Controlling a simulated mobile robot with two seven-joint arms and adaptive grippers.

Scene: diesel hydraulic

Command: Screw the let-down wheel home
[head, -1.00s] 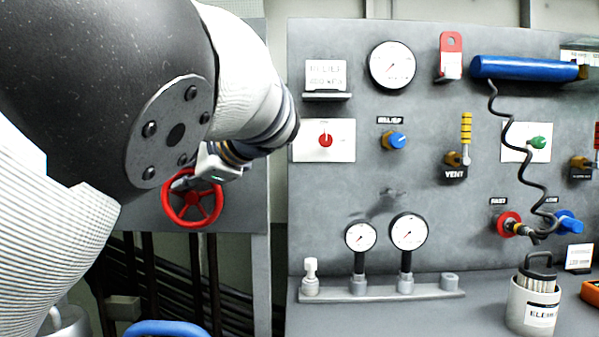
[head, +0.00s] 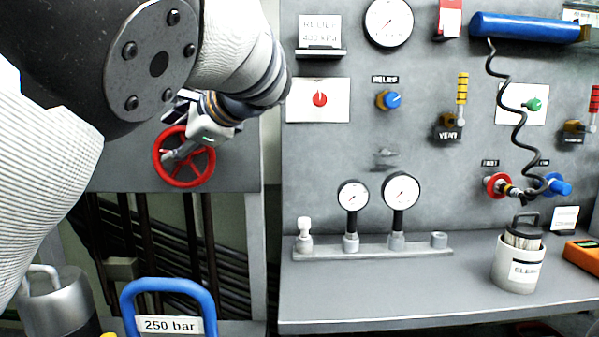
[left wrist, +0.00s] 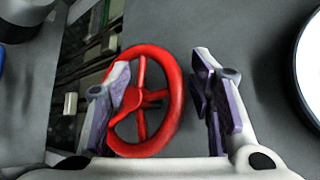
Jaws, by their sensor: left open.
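The red let-down wheel (head: 199,170), a spoked handwheel, stands on the grey panel at the left in the head view. In the left wrist view the wheel (left wrist: 170,75) shows between the two fingers of my open left gripper (left wrist: 160,92). The left finger overlaps the wheel's left side in the picture; the right finger stands clear of the rim. I cannot tell whether either finger touches it. In the head view my left gripper (head: 178,140) is in front of the wheel and covers part of its upper rim. My right gripper is not in view.
A grey panel (head: 330,190) with gauges, valves and knobs fills the right. Two small gauges stand on a manifold rail (head: 375,252) above the bench. A blue handle labelled 250 bar (head: 165,287) stands below the wheel. Dark pipes run behind it.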

